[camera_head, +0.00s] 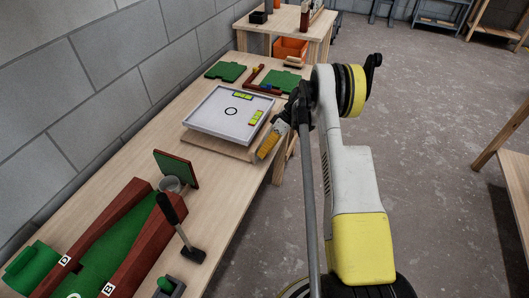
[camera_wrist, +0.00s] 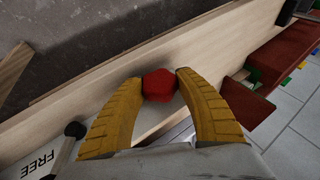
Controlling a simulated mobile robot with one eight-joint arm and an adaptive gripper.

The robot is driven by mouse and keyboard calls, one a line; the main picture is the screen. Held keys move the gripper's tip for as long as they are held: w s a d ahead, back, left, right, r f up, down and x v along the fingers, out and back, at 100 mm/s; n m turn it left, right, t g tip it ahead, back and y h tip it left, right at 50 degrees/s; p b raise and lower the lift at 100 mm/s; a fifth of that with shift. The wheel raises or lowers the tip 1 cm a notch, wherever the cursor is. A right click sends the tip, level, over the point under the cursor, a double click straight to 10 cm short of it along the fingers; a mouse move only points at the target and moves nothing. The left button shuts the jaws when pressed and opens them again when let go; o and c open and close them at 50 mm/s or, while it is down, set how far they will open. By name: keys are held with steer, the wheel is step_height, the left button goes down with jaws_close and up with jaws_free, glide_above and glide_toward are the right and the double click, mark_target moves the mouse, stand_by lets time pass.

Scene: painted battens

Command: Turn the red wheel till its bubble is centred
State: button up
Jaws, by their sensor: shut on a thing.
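The red wheel (camera_wrist: 158,84) shows in the wrist view between the two yellow fingers of my gripper (camera_wrist: 160,80). My gripper is shut on it, with a finger on each side. In the head view my gripper (camera_head: 268,142) is at the near right corner of a pale square plate (camera_head: 208,112), and the wheel is hidden there. The plate has a black ring at its middle and two yellow-green level vials, one along the far edge (camera_head: 242,95) and one along the right edge (camera_head: 256,117). Their bubbles are too small to read.
The plate rests on a wooden board on the bench (camera_head: 135,150) along the block wall. Red-sided green lane (camera_head: 100,250), a dark-handled tool (camera_head: 175,215), green panels (camera_head: 225,71) and an orange bin (camera_head: 290,50) stand around. The floor right of my arm is open.

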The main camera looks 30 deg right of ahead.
stand_by(0.5)
steer(key=o, duration=1.2)
